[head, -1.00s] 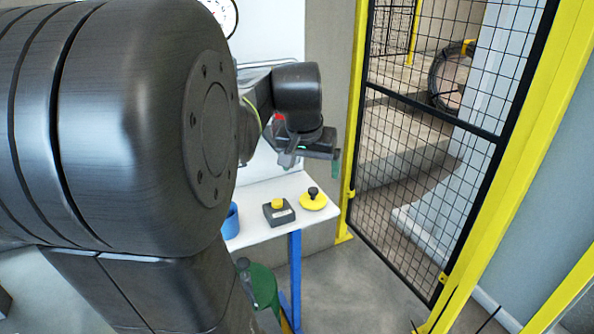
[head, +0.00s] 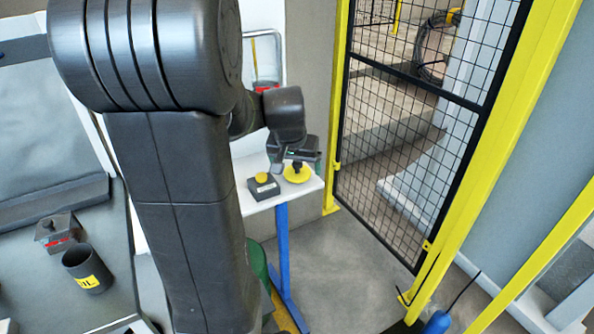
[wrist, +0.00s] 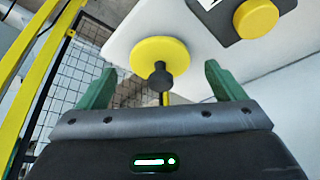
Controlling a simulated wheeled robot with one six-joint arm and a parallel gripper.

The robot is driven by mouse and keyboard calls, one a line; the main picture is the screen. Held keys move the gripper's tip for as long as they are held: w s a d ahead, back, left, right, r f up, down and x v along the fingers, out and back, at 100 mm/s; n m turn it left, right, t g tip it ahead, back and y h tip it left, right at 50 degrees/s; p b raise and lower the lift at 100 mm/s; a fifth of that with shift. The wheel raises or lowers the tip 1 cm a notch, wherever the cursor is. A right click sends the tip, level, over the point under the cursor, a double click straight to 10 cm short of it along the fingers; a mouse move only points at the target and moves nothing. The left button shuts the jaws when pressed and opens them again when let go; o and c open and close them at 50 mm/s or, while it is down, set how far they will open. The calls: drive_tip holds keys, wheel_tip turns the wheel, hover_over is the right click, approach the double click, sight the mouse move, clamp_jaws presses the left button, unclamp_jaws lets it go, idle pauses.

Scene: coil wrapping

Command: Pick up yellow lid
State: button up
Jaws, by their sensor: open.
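The yellow lid (head: 297,174) is a flat yellow disc with a dark knob, lying on the white table near its right end. In the wrist view the yellow lid (wrist: 160,54) is ahead of my gripper (wrist: 160,84), and its dark knob lies roughly midway between the two green fingers. The fingers are spread apart and do not touch the knob. In the head view my gripper (head: 294,160) is at the lid and partly hides it.
A grey box with a yellow button (head: 262,186) stands on the white table (head: 285,196) just left of the lid. A black mesh fence with yellow posts (head: 338,110) is close on the right. A dark cup (head: 86,268) stands on a grey surface at the left.

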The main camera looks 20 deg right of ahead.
drive_tip(key=shift+x, duration=1.1)
drive_tip(key=c, duration=1.1)
drive_tip(key=shift+o, duration=0.2)
drive_tip(key=shift+s+r, duration=0.1)
drive_tip(key=shift+r, duration=0.05)
